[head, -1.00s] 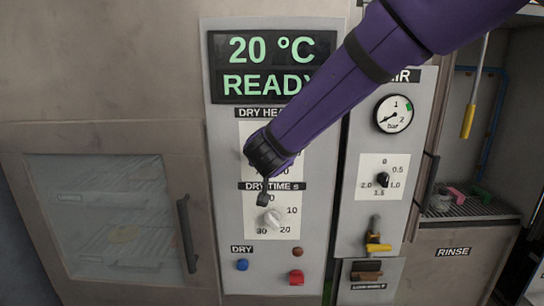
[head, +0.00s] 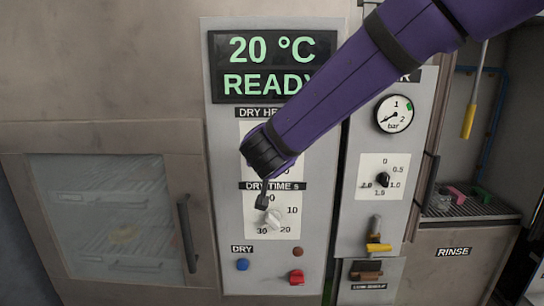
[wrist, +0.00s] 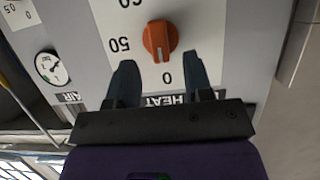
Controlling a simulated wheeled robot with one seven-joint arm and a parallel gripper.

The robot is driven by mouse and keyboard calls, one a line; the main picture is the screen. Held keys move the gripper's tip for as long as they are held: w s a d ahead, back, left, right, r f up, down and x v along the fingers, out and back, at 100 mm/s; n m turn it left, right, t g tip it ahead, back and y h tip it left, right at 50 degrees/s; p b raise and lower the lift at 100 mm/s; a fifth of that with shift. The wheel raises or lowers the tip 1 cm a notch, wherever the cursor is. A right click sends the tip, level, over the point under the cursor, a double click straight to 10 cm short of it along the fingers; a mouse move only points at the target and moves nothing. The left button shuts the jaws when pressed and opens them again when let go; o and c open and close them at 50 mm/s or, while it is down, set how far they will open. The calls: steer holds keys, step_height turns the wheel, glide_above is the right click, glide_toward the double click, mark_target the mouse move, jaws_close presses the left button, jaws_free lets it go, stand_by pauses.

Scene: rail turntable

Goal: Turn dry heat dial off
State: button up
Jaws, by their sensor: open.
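The dry heat dial is an orange knob (wrist: 160,38) on a white scale card, seen upside down in the wrist view, with 0, 50 and 60 readable around it. A pale mark on the knob appears to face the 0 side; its exact setting is hard to tell. In the wrist view my gripper (wrist: 160,66) is open, its two dark fingers spread on either side below the knob, not closed on it. In the head view my gripper (head: 262,200) is in front of the panel and my arm hides the dry heat knob, leaving part of its card (head: 246,133) visible.
The display (head: 262,65) reads 20 °C READY. Below are the white dry time knob (head: 273,217), a blue button (head: 242,265) and a red switch (head: 296,277). The air panel with a gauge (head: 394,114) stands right; an oven door handle (head: 187,233) is left.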

steer(key=v, duration=0.7)
steer(key=s+d+r+n+g+y, duration=0.1)
steer(key=s+d+r+y, duration=0.15)
steer(key=d, duration=0.25)
steer(key=s+d+r+n+g+y, duration=0.1)
steer(key=s+d+r+n+y, duration=0.15)
steer(key=d+r, duration=0.2)
steer(key=s+d+f+m+g+h, duration=0.1)
steer(key=s+d+f+g+h, duration=0.1)
steer(key=s+d, duration=0.7)
steer(key=s+d+f+m+g+h, duration=0.2)
steer(key=s+d+f+g, duration=0.2)
steer(key=s+d, duration=0.5)
steer(key=shift+s+d+f+h, duration=0.35)
steer(key=shift+d+f, duration=0.3)
steer(key=shift+d, duration=0.35)
steer(key=shift+w, duration=0.1)
